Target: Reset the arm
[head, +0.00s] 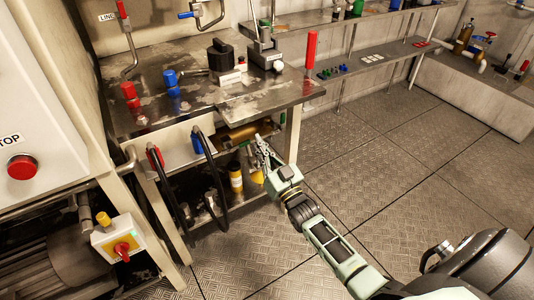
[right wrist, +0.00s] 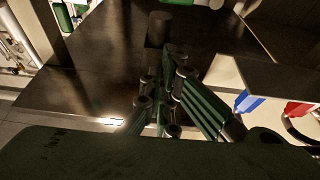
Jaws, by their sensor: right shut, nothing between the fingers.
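My right arm reaches in from the lower right in the head view. Its gripper (head: 263,150) is beside the front right part of the metal workbench (head: 255,104), near the lower shelf. The fingers are shut and empty. In the right wrist view the gripper (right wrist: 171,55) shows its green finger links closing together, with a dark flat surface beyond. Whether the fingers touch anything there cannot be told. My left gripper is not in view.
On the bench are a black-capped container (head: 221,56) and red and blue valves. A red upright handle (head: 310,50) stands at its right edge. Black hoses hang in front. A yellow bottle (head: 235,177) stands on the lower shelf. The floor (head: 400,150) to the right is clear.

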